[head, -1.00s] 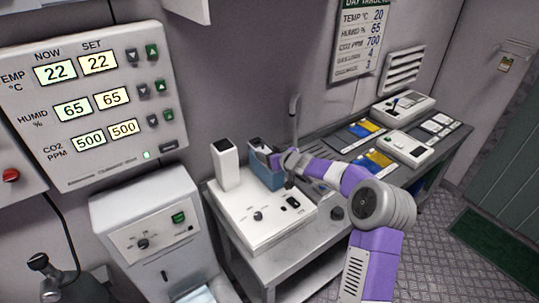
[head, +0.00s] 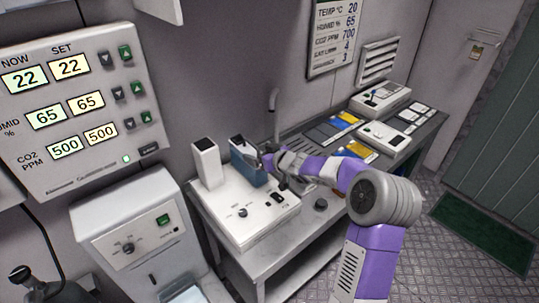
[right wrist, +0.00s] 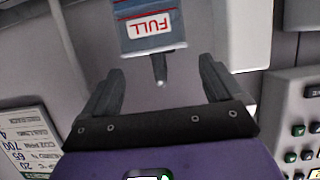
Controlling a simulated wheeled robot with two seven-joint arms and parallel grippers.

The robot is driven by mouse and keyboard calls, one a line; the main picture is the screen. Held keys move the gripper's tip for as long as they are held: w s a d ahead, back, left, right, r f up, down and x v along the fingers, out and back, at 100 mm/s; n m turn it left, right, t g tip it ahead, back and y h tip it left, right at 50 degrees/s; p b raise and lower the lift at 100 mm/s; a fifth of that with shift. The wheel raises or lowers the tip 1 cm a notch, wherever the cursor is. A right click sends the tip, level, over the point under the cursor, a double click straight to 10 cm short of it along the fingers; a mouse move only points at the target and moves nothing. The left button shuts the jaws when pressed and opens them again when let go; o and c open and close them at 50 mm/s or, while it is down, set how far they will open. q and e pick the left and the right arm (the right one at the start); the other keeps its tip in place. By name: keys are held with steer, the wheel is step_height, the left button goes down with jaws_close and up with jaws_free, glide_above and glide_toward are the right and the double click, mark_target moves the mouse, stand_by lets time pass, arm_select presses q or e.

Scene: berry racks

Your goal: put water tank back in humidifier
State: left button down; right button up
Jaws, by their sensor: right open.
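The white humidifier (head: 262,222) sits on a grey side table, with a knob and switches on its top. The blue water tank (head: 247,172) stands upright on its rear part, beside a white tower; I cannot tell how deeply it is seated. In the right wrist view the tank (right wrist: 148,38) shows a red FULL label and a dark stub on its near side. My right gripper (head: 273,160) is just right of the tank. In the right wrist view its fingers (right wrist: 158,84) are spread and empty, with the stub's tip near the gap between them. My left gripper is out of view.
The white tower (head: 207,165) stands close left of the tank. A thin grey pipe (head: 273,110) rises behind it. The climate panel (head: 80,105) hangs on the wall at left, above a white cabinet (head: 135,235). Cards and white devices cover the bench at right.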

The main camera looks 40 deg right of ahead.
steer(key=p+v, duration=0.1)
steer(key=v, duration=0.5)
steer(key=shift+r, duration=0.15)
